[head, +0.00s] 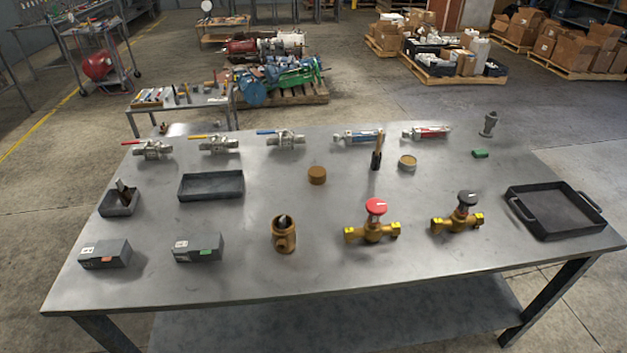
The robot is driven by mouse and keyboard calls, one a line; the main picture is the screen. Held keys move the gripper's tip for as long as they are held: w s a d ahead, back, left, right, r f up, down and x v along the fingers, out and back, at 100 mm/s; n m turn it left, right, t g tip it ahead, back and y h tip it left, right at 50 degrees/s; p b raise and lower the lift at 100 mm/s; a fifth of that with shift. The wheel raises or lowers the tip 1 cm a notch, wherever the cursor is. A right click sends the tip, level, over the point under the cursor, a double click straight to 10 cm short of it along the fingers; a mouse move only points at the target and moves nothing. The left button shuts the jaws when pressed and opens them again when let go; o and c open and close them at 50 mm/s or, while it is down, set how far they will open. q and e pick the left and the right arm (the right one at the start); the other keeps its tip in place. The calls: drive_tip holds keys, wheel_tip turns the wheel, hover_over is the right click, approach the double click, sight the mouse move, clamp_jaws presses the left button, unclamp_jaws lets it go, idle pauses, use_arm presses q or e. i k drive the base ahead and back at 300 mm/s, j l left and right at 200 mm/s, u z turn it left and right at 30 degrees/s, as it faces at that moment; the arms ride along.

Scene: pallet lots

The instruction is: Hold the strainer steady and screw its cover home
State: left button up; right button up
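A bronze fitting that looks like the strainer (285,240) stands upright near the front middle of the metal table. Something pale and pointed shows in its open top. A round brown cap that looks like the cover (317,175) lies on the table behind it and slightly to the right, apart from it. Neither of my grippers is in view.
The table (330,272) also holds a red-handled valve (373,223), a black-handled valve (458,215), a black handled tray (556,212), a shallow dark tray (211,187), grey boxes (199,248), a round tin (407,163) and a brush-like tool (377,152). Several lever valves line the back.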

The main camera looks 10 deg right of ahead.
sight(284, 240)
drive_tip(key=u, duration=0.25)
drive_tip(key=k+l+u, duration=0.15)
drive_tip(key=l+u, duration=0.25)
drive_tip(key=k+l+u, duration=0.2)
drive_tip(key=u, duration=0.2)
drive_tip(key=k+l+u, duration=0.25)
drive_tip(key=u, duration=0.2)
drive_tip(key=k+l, duration=0.2)
drive_tip(key=k, duration=0.15)
drive_tip(key=k+l+u, duration=0.1)
drive_tip(key=k, duration=0.25)
drive_tip(key=k+l, duration=0.25)
drive_tip(key=k+u, duration=0.05)
drive_tip(key=k, duration=0.05)
